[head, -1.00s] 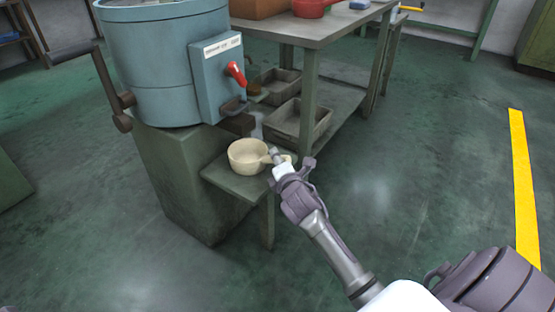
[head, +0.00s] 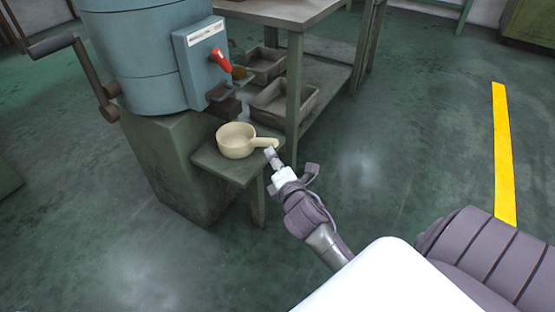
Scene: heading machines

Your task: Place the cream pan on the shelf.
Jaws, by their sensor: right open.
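The cream pan (head: 235,142) sits upright on the small green shelf (head: 215,165) that sticks out from the machine's base. Its handle points right, over the shelf's right edge. My right gripper (head: 273,160) is open and empty, just below and to the right of the handle's end. A small gap seems to separate them, though contact is hard to rule out. My left gripper is out of view.
The blue machine (head: 140,60) with a red lever (head: 221,61) and a dark crank (head: 95,75) stands behind the shelf. A workbench (head: 290,12) with grey trays (head: 285,100) below stands behind it. The floor to the right is clear, with a yellow line (head: 503,150).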

